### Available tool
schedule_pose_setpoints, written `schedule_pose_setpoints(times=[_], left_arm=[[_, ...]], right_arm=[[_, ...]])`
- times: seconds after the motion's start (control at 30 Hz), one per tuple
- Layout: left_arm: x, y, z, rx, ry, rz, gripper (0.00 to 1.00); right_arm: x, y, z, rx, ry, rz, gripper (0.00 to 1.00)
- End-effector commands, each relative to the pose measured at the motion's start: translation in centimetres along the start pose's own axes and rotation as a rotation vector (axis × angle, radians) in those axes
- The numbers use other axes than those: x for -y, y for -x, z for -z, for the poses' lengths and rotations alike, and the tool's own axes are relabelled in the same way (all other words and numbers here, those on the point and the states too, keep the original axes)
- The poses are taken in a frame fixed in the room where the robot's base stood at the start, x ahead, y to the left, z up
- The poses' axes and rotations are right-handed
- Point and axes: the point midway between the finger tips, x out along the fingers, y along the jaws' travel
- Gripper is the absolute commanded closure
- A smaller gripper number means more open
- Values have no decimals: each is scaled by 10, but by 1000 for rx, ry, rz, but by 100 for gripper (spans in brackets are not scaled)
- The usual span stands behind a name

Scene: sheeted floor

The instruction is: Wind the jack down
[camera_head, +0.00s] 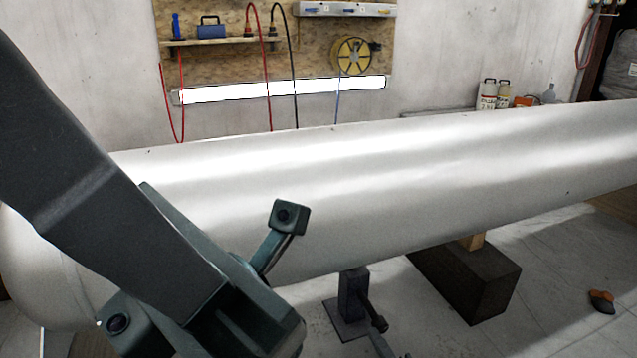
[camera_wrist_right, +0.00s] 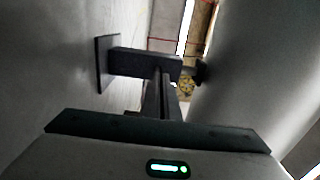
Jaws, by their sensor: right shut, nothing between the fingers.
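The jack (camera_head: 352,298) stands upright on a square base plate under the long white tank (camera_head: 400,190).
A dark block (camera_head: 465,285) with wood on top stands under the tank, right of the jack. A small orange-brown object (camera_head: 601,301) lies on the floor at far right. Floor between it and the block is clear.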

Motion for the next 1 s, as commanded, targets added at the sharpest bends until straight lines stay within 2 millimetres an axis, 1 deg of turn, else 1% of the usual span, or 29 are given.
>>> schedule_pose_setpoints(times=[0.4, 1.0], left_arm=[[0, 5, 0, 10, -4, -13, 69], [0, 2, 2, -3, 1, -1, 69]], right_arm=[[-11, 0, 4, -3, 2, -1, 100], [-13, 0, 7, -5, 2, 0, 100]])
